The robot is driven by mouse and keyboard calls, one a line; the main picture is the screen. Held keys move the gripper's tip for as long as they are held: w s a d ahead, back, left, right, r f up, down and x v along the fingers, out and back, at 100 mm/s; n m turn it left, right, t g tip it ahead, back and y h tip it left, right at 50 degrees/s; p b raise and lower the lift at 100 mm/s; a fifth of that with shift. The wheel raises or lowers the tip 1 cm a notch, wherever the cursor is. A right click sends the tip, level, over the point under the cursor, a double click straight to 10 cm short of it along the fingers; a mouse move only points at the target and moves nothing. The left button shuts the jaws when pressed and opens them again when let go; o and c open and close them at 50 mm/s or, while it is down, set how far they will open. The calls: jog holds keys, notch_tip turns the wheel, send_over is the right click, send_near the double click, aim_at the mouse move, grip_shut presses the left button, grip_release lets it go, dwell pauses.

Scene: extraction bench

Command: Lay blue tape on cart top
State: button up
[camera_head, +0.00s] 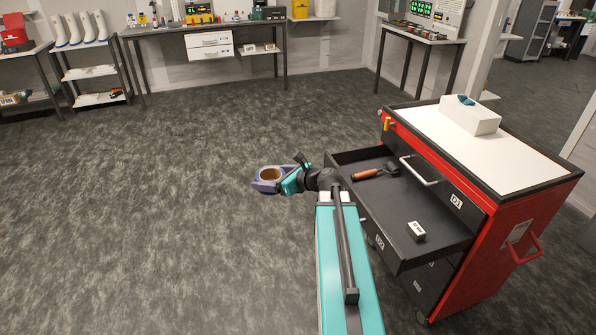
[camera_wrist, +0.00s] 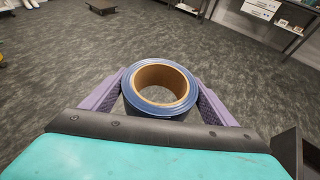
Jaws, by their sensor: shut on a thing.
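A roll of blue tape (camera_head: 270,175) with a brown core is held in my gripper (camera_head: 268,181) above the floor, left of the cart. The tape also shows in the wrist view (camera_wrist: 160,87), with a purple finger against each side, so my gripper (camera_wrist: 160,100) is shut on it. The red cart (camera_head: 512,238) stands at the right. Its white top (camera_head: 470,140) has a dark rim and lies right of my gripper. A white box with a teal tuft (camera_head: 470,117) stands on the far part of the top.
An open drawer (camera_head: 405,215) juts from the cart toward my arm. It holds an orange-handled tool (camera_head: 368,173) and a small white-labelled block (camera_head: 416,231). A handle (camera_head: 418,172) sits on the cart's front. The near part of the top is bare.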

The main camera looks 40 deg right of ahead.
jog(key=s+a+r+n+g+y, duration=0.1)
jog(key=a+n+g+y, duration=0.1)
jog(key=a, duration=1.1)
jog(key=s+a+r+n+g+y, duration=0.1)
jog(key=a+n+y, duration=0.4)
jog(key=a, duration=0.9)
jog(key=shift+s+r+g, duration=0.15)
jog(key=shift+s+g, duration=0.45)
jog(key=shift+g, duration=0.3)
jog(key=shift+a+n, duration=0.1)
jog(key=shift+n, duration=0.2)
jog(key=shift+a, duration=0.95)
jog(key=shift+w, duration=0.1)
